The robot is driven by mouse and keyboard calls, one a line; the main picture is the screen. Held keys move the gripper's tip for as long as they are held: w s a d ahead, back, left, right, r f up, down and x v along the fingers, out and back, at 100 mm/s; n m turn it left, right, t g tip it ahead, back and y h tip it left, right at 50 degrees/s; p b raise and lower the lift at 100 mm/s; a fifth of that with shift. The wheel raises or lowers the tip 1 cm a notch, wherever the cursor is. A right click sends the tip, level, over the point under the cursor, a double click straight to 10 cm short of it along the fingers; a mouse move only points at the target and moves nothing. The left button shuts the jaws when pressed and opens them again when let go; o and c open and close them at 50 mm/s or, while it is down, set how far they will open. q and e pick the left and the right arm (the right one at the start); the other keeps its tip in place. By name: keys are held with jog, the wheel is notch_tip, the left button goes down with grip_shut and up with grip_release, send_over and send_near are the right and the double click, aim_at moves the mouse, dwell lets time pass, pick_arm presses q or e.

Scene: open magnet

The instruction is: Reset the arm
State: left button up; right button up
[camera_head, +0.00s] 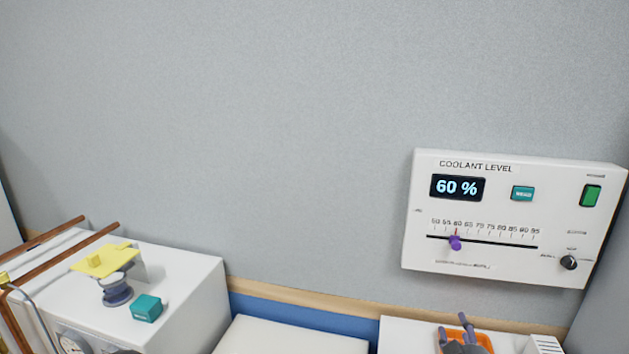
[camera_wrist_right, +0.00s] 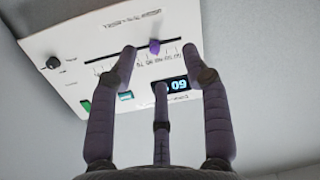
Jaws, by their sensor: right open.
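My right gripper (camera_head: 453,328) shows at the bottom right of the head view, below the coolant level panel (camera_head: 520,260). Its grey-purple fingers are spread and hold nothing; they show in the right wrist view (camera_wrist_right: 159,60), pointing toward the panel, which appears upside down there. The panel's purple slider knob (camera_head: 455,243) stands near the 60 mark, and the display (camera_head: 457,187) reads 60 %. In the wrist view the knob (camera_wrist_right: 154,46) appears between the fingertips, but in the head view the gripper is clear of it. My left gripper is not in view.
A white cabinet (camera_head: 200,285) at lower left carries a yellow plate (camera_head: 104,261), a grey spool-shaped part (camera_head: 116,291) and a teal block (camera_head: 147,308). Brown bars (camera_head: 60,262) cross its left side. The grey wall between is bare.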

jog(key=s+a+f+m+g+y, duration=0.15)
jog(key=a+f+g, duration=0.3)
jog(key=f, duration=0.95)
jog(key=s+a+f+g+y, duration=0.25)
jog(key=a+f, duration=0.35)
jog(key=f, duration=0.8)
jog(key=s+a+f+m+g+y, duration=0.1)
jog(key=s+a+f+g, duration=0.3)
jog(key=s+f, duration=0.5)
jog(key=s+a+f+m+g+y, duration=0.1)
jog(key=s+a+f+g, duration=0.3)
jog(key=s+f, duration=0.5)
jog(key=shift+s+a+f+g+y, duration=0.15)
jog(key=shift+a+f+g+y, duration=0.25)
jog(key=shift+a, duration=0.7)
jog(key=shift+d+m, duration=0.1)
jog(key=shift+m, duration=0.15)
